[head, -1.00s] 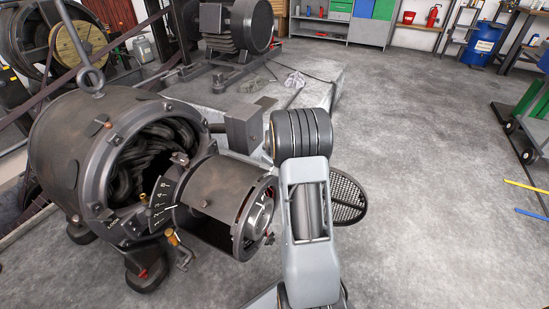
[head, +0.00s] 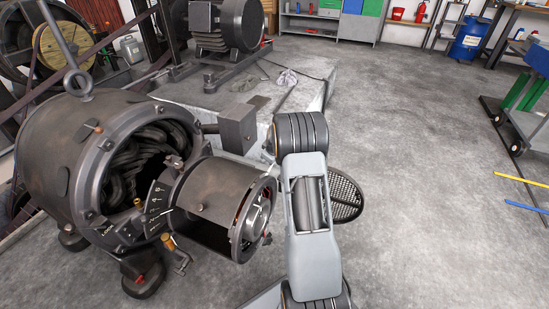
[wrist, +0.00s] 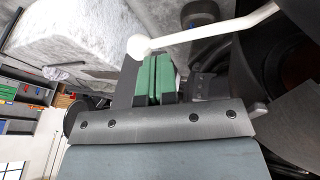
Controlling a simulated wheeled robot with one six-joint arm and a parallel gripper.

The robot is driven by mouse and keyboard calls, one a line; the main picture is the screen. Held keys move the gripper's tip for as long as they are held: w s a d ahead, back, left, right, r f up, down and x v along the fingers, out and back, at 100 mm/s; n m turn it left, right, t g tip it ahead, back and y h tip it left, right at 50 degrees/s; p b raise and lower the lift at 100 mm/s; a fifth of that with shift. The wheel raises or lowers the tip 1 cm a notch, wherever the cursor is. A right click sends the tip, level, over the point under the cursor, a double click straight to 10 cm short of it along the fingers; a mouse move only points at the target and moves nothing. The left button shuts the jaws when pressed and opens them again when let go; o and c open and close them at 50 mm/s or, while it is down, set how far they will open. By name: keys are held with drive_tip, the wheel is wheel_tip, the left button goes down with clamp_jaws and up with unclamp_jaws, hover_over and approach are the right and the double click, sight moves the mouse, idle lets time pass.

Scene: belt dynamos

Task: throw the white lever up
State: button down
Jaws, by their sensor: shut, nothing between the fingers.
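The white lever (wrist: 208,34) shows in the wrist view as a pale rod with a round ball end (wrist: 138,46). It slants from the ball up to the upper right edge of the picture. My gripper (wrist: 154,62) has green finger pads, side by side and closed, with nothing between them. The fingertips are right by the ball and just under the rod; I cannot tell whether they touch it. In the head view my own arm hides the gripper, and I cannot make out the lever there.
A large dark dynamo (head: 60,140) with an open cylindrical end stands at the left. A grey box (head: 237,128) sticks out behind it. A motor (head: 227,30) stands on a concrete block (head: 220,98). The floor to the right is mostly clear.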

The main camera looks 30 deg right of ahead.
drive_tip(key=shift+r, duration=0.15)
drive_tip(key=d+p+v, duration=0.1)
drive_tip(key=p+v, duration=0.4)
drive_tip(key=v, duration=0.4)
drive_tip(key=shift+w+d+r, duration=0.2)
drive_tip(key=shift+w+r, duration=0.05)
drive_tip(key=shift+r, duration=0.3)
drive_tip(key=shift+r, duration=0.1)
drive_tip(key=s+a+r+m+p, duration=0.1)
drive_tip(key=s+a+r+p, duration=0.3)
drive_tip(key=r, duration=0.5)
drive_tip(key=s+a+r+y+p, duration=0.1)
drive_tip(key=a+r+p, duration=0.5)
drive_tip(key=r, duration=0.2)
drive_tip(key=s+a+r+m+p, duration=0.1)
drive_tip(key=s+a+r+p, duration=0.3)
drive_tip(key=r, duration=0.5)
drive_tip(key=s+a+r+m+p, duration=0.1)
drive_tip(key=s+a+r+p, duration=0.4)
drive_tip(key=s+r+p, duration=0.3)
drive_tip(key=s+a+r+m+g+p, duration=0.1)
drive_tip(key=s+a+r+p, duration=0.5)
drive_tip(key=s+r+p, duration=0.1)
drive_tip(key=shift+s+r+y+p, duration=0.3)
drive_tip(key=shift+s+r+p, duration=0.1)
drive_tip(key=shift+s+r, duration=0.4)
